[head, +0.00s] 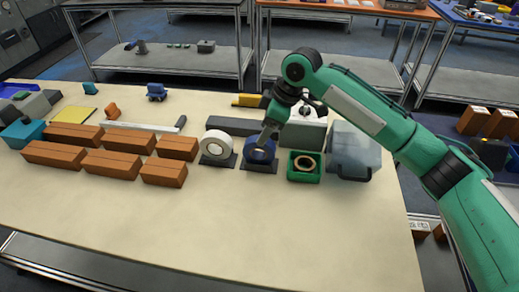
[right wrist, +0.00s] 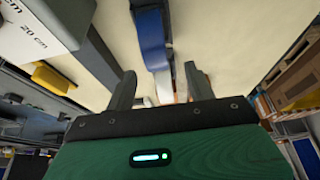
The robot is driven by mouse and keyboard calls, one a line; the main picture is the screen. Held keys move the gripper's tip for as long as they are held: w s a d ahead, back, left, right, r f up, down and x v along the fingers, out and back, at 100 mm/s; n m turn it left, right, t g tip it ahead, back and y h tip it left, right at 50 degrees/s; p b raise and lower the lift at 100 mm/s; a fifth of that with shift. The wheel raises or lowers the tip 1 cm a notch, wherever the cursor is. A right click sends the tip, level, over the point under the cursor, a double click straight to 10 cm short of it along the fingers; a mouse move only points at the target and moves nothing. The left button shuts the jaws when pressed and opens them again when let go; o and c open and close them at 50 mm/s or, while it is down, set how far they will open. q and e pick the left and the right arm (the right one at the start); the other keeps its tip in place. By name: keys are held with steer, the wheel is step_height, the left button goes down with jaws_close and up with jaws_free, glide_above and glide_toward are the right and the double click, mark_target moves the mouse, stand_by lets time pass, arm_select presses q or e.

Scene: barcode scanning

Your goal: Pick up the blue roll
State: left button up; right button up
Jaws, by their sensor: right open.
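The blue roll (head: 259,155) stands upright on a dark stand on the table, between a white roll (head: 214,147) on its left and a green box on its right. My right gripper (head: 268,135) points down at the top of the blue roll and covers part of it. In the right wrist view, the blue roll (right wrist: 152,42) shows edge-on ahead of my open right gripper (right wrist: 161,88), in line with the gap between the two fingers. I cannot tell whether the fingers touch it. My left gripper is not in view.
The green box (head: 305,176) holds a brown ring, with a clear bin (head: 354,150) to its right. Several orange-brown boxes (head: 108,163) stand on the left. A long grey block (head: 233,126) lies behind the rolls. The table's front (head: 230,230) is clear.

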mark_target(259, 150)
steer(key=x, duration=0.4)
steer(key=shift+w+d+f+p, duration=0.15)
steer(key=shift+w+f+p, duration=0.05)
steer(key=shift+p, duration=0.2)
steer(key=shift+a+f, duration=0.2)
steer(key=shift+f, duration=0.25)
steer(key=c, duration=1.1)
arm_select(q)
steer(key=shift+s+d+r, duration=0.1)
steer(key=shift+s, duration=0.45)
arm_select(e)
steer(key=shift+r, duration=0.1)
